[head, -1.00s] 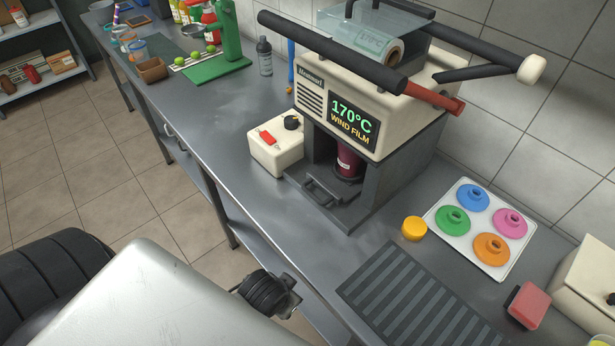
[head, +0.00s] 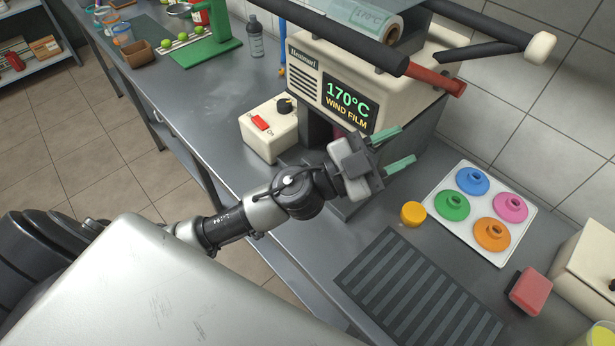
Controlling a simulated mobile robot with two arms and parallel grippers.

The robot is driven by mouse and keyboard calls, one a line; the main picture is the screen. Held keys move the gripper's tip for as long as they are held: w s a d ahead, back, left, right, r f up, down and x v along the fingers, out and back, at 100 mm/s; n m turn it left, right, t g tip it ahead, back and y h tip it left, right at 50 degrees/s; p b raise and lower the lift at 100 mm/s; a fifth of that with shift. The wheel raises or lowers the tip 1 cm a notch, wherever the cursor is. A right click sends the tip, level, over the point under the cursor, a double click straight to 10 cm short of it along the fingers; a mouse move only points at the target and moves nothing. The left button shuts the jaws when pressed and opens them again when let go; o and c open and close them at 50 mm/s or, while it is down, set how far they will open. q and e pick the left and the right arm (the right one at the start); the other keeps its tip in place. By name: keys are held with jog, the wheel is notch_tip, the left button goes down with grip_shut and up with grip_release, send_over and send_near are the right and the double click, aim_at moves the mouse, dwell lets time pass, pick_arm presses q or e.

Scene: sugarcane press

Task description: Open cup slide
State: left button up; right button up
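The cup sealing machine (head: 345,85) stands on the steel counter, its display reading 170°C and WIND FILM. My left gripper (head: 398,150) is in front of the machine's lower opening, with its two green fingers spread apart and nothing between them. The gripper and wrist hide the cup slide, its handle and most of the dark red cup in the opening. I cannot tell whether the gripper touches the slide. My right gripper is not in view.
A white switch box (head: 268,132) stands left of the machine. A yellow cap (head: 413,213), a tray (head: 432,197) of coloured lids, a ribbed dark mat (head: 415,290) and a red block (head: 529,291) lie to the right. The counter (head: 215,120) left of the switch box is clear.

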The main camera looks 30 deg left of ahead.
pick_arm(q)
notch_tip(320, 180, down, 8)
jog(key=s+d+m+g+y, duration=0.1)
jog(key=s+m+g+y, duration=0.1)
jog(key=m+g, duration=0.95)
jog(key=w+a+f+n+g+y, duration=0.1)
jog(key=w+a+f+n+y, duration=0.2)
jog(key=a+y, duration=0.55)
jog(key=w+a+f+n+g+y, duration=0.1)
jog(key=w+a+f+n+y, duration=0.3)
jog(key=a, duration=0.7)
jog(key=shift+m+y, duration=0.35)
jog(key=shift+m, duration=0.6)
jog(key=f, duration=0.3)
jog(key=f+p, duration=0.1)
jog(key=f, duration=0.2)
jog(key=d+f, duration=0.1)
jog(key=f, duration=0.2)
jog(key=shift+f+p, duration=0.3)
jog(key=shift+a, duration=0.1)
grip_shut()
